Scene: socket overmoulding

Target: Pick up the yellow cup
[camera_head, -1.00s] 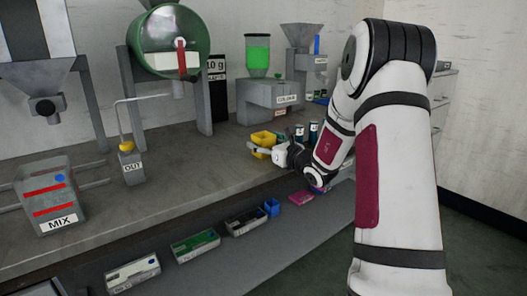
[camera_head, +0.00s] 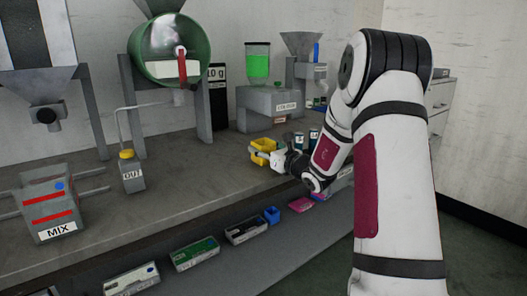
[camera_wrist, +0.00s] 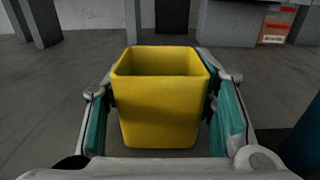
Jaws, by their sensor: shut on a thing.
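The yellow cup (camera_wrist: 160,112) is a square, open-topped bin that stands upright in the middle of the wrist view. It looks empty as far as I see inside. My gripper (camera_wrist: 160,92) has one teal-padded finger on each side of the cup and is shut on it. In the head view the yellow cup (camera_head: 262,146) is small, near the right part of the grey bench, with my gripper (camera_head: 270,154) reaching it from the right. I cannot tell whether its base touches the bench.
The grey bench (camera_head: 200,165) is clear left of the cup. Behind it stands a machine with a green-filled hopper (camera_head: 257,58). Dark bottles (camera_head: 299,139) stand close to my wrist. Several small boxes, one green (camera_head: 195,253), lie on a lower shelf.

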